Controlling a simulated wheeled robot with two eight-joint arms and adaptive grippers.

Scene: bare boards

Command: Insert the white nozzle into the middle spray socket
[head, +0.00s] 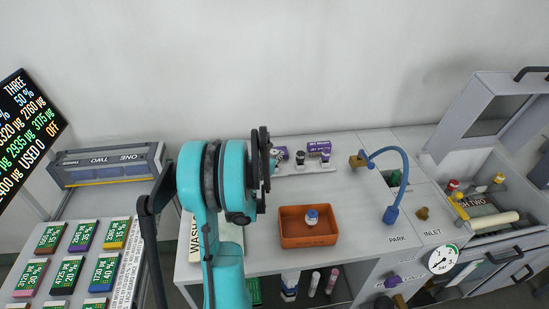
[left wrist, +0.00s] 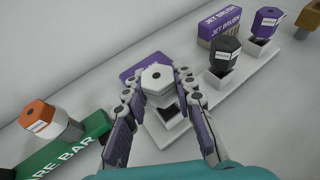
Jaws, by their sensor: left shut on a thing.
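The white hexagonal nozzle (left wrist: 157,78) is between the fingers of my left gripper (left wrist: 157,88) in the left wrist view. In the head view my left gripper (head: 276,156) is at the left end of the pale spray rack (head: 312,168), partly hidden by my arm. Directly below the nozzle in the wrist view is a square dark socket opening (left wrist: 170,118); whether the nozzle touches it I cannot tell. My right gripper is not in view.
Purple jet brush boxes (left wrist: 218,28) stand behind the rack. An orange-topped piece (left wrist: 40,117) and green bar (left wrist: 68,148) lie left. An orange tray (head: 291,236) holding a blue-white item (head: 312,216) is in front. A blue hose (head: 403,165) arches right.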

